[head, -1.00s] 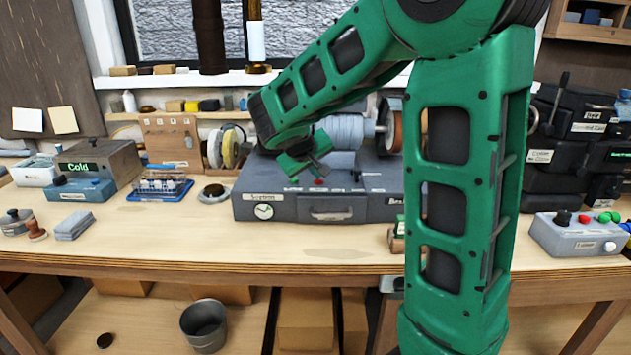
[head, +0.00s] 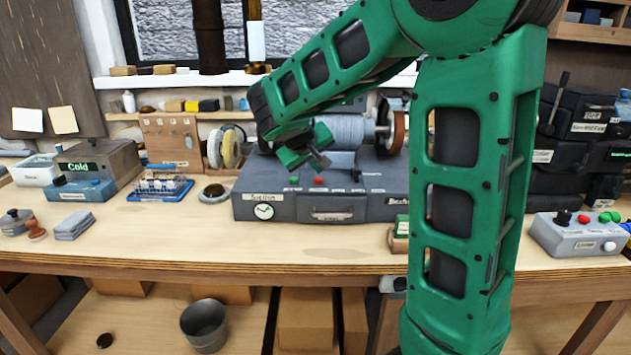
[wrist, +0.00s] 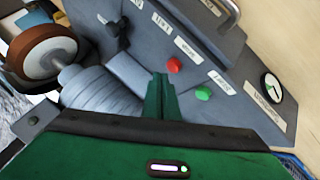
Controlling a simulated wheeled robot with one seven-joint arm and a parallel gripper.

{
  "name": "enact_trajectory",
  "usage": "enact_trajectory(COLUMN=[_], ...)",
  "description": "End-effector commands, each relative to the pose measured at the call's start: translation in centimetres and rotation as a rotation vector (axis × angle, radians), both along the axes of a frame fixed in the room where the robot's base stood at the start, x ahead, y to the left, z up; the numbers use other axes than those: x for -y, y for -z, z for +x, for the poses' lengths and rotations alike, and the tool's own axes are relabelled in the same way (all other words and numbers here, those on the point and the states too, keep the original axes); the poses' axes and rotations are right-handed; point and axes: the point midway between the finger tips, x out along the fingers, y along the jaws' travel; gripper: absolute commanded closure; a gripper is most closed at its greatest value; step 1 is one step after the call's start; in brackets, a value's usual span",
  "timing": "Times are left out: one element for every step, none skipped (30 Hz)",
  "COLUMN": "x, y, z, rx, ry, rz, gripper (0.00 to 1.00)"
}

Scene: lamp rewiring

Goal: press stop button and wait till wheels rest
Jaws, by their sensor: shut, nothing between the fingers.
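The grey polishing machine (head: 380,208) stands on the workbench. Its red button (head: 318,181) and green button (head: 294,180) are on the sloped top; the wrist view shows the red button (wrist: 174,65) and the green button (wrist: 203,93) clearly. A pale wheel (head: 230,148) is at the left end and a brown wheel (head: 398,132) at the right; the brown-rimmed wheel (wrist: 42,52) also shows in the wrist view. Stills do not show whether they turn. My gripper (head: 321,160) is shut and empty, above the panel, apart from both buttons. Its fingertips (wrist: 161,80) are beside the red button.
A black knob (wrist: 112,28) and a round gauge (wrist: 271,88) are on the machine. A grey control box (head: 578,238) with coloured buttons stands at the right. A blue rack (head: 160,190) and a dark round dish (head: 214,192) lie to the left.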

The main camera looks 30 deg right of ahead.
Motion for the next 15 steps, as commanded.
enact_trajectory(x=[0.0, 0.0, 0.0, 0.0, 0.0, 0.0, 0.0, 0.0, 0.0, 0.0, 0.0, 0.0, 0.0, 0.0, 0.0], y=[0.0, 0.0, 0.0, 0.0, -0.1, -0.3, -0.5, -0.7, -1.0, -1.3, -1.6, -1.9, -2.2, -2.5, -2.8], z=[0.0, 0.0, 0.0, 0.0, 0.0, 0.0, 0.0, 0.0, 0.1, 0.1, 0.1, 0.0, 0.0, 0.0, 0.0], rx=[0.000, 0.000, 0.000, 0.000, 0.000, 0.001, 0.001, 0.002, 0.002, 0.003, 0.003, 0.003, 0.003, 0.003, 0.004], ry=[0.000, 0.000, 0.000, 0.000, 0.000, 0.000, 0.000, 0.000, 0.000, 0.001, 0.001, 0.001, 0.001, 0.001, 0.000], rz=[0.000, 0.000, 0.000, 0.000, 0.000, 0.000, 0.000, 0.000, -0.001, -0.001, -0.001, -0.001, -0.001, -0.001, -0.001], gripper=[1.00, 1.00, 1.00, 1.00, 1.00, 1.00, 1.00, 1.00, 1.00, 1.00, 1.00, 1.00, 1.00, 1.00, 1.00])
